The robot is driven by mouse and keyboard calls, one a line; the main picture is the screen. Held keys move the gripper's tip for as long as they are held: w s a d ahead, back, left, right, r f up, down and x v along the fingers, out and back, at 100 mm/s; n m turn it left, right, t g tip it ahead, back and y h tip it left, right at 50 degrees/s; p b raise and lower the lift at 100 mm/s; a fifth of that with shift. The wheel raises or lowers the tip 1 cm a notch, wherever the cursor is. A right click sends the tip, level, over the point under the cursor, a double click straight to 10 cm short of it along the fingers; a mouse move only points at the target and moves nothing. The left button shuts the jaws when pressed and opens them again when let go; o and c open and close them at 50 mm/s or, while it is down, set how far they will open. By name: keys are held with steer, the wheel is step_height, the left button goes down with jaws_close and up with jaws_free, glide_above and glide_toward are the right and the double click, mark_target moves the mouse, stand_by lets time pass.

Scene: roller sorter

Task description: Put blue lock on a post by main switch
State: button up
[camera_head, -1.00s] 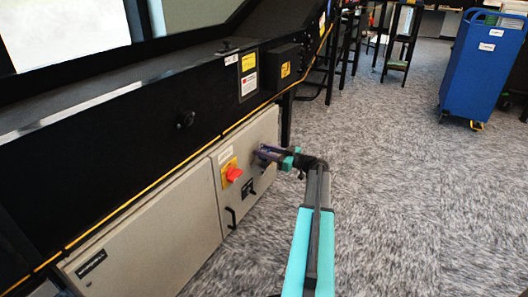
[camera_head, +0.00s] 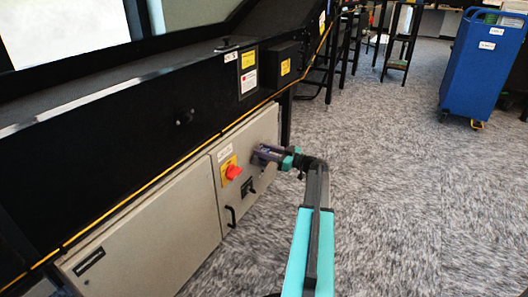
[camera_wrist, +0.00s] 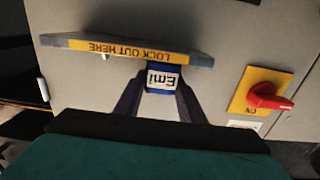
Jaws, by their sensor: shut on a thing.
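The blue lock (camera_wrist: 163,72), with a white label reading "Emi", sits between the fingers of my gripper (camera_wrist: 163,82) in the wrist view. My gripper is shut on it. The lock is at the edge of a grey plate (camera_wrist: 100,42) with a yellow "LOCK OUT HERE" strip, which hides its far part. I cannot tell whether it touches a post. The red main switch (camera_wrist: 270,97) on its yellow plate is to the right of the lock. In the head view my gripper (camera_head: 262,153) is at the grey cabinet, right of the main switch (camera_head: 233,172); the lock is too small to make out there.
The grey cabinet doors (camera_head: 150,225) with a black handle (camera_head: 231,216) lie under the black machine frame (camera_head: 120,150). A small white peg-like piece (camera_wrist: 105,57) shows below the plate. Carpet to the right is open, with a blue cart (camera_head: 482,65) farther back.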

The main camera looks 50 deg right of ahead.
steer(key=shift+f, duration=0.2)
stand_by(0.6)
steer(key=o, duration=1.2)
steer(key=shift+s, duration=0.1)
steer(key=p+v, duration=0.5)
steer(key=v, duration=0.8)
steer(key=shift+s, duration=0.35)
